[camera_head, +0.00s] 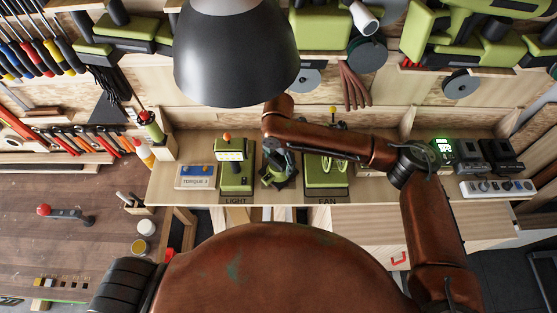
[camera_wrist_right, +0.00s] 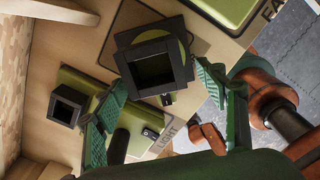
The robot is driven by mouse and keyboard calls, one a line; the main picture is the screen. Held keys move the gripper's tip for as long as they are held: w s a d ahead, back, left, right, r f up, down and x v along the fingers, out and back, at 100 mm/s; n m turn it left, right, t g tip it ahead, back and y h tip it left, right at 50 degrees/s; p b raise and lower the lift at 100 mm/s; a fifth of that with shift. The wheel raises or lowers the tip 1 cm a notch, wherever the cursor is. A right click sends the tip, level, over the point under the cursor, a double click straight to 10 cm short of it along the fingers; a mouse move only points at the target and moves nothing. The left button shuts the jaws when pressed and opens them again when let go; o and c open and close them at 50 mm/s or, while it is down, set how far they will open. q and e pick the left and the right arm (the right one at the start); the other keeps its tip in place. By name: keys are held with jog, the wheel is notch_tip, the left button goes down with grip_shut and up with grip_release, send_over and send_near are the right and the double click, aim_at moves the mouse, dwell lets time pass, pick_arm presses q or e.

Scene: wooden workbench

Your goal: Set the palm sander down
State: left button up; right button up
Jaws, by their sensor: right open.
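The palm sander appears as a green and black body with a square, hollow black top (camera_wrist_right: 155,68) in the right wrist view. It looks to stand on the wooden shelf between the light and the fan. My right gripper (camera_wrist_right: 160,98) is open, with one green finger on either side of the sander; I cannot tell whether either finger touches it. In the head view my right gripper (camera_head: 279,172) reaches down to the shelf, and arm and gripper hide most of the sander. My left gripper is not in view.
The green work light (camera_head: 234,170) stands left of the gripper and the green fan (camera_head: 327,178) right of it. A TORQUE box (camera_head: 195,177) and chargers (camera_head: 500,155) share the shelf (camera_head: 390,190). A dark lamp shade (camera_head: 235,60) hangs above.

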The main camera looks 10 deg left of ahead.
jog(key=shift+w, duration=0.15)
notch_tip(320, 180, up, 7)
jog(key=shift+f+b, duration=0.1)
jog(key=shift+b, duration=0.65)
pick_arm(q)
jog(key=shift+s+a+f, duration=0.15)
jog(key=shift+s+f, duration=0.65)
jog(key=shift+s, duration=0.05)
pick_arm(e)
jog(key=shift+r, duration=0.4)
jog(key=shift+f, duration=0.1)
